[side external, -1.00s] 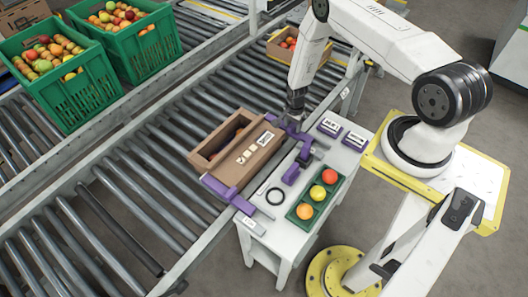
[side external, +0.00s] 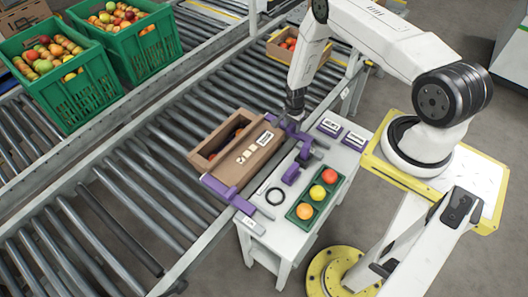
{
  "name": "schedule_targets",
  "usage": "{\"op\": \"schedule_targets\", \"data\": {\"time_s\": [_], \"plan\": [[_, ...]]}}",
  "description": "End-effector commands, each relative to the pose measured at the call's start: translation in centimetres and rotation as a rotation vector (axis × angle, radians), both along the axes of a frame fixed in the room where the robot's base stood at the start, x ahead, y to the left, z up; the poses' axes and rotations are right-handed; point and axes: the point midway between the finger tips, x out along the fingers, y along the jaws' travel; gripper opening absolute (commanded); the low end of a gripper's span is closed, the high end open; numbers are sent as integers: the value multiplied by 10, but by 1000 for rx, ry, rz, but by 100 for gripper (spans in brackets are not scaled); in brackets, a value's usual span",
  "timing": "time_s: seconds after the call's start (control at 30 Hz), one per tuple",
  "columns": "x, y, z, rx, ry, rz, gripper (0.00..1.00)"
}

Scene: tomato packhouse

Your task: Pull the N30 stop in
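A brown cardboard carton (side external: 228,174) with several tomatoes inside sits on the rollers at the conveyor's near edge. One purple stop (side external: 228,191) lies at its lower-left end, with a white tag beside it. Another purple stop (side external: 286,123) lies at its upper-right end. A purple bracket (side external: 291,174) with a grey rod stands on the white bench to the right. I cannot read which part is marked N30. My gripper (side external: 296,108) points down at the upper-right stop, touching or just above it. Its fingers are too small to tell whether they are open or shut.
Green crates (side external: 85,98) of tomatoes stand behind the conveyor. A small carton (side external: 278,50) is farther up.

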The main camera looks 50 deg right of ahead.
Motion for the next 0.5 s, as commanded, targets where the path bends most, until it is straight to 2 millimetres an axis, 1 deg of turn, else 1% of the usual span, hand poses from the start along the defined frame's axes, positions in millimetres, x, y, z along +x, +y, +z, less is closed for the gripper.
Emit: {"op": "schedule_targets", "data": {"time_s": [0.03, 0.07, 0.1, 0.5], "plan": [[-1, -1, -5, -4, -8, -1, 16], [-1, -1, -5, -4, -8, -1, 6], [-1, -1, -5, -4, -8, -1, 0], [0, 1, -5, -4, -8, -1, 0]]}}
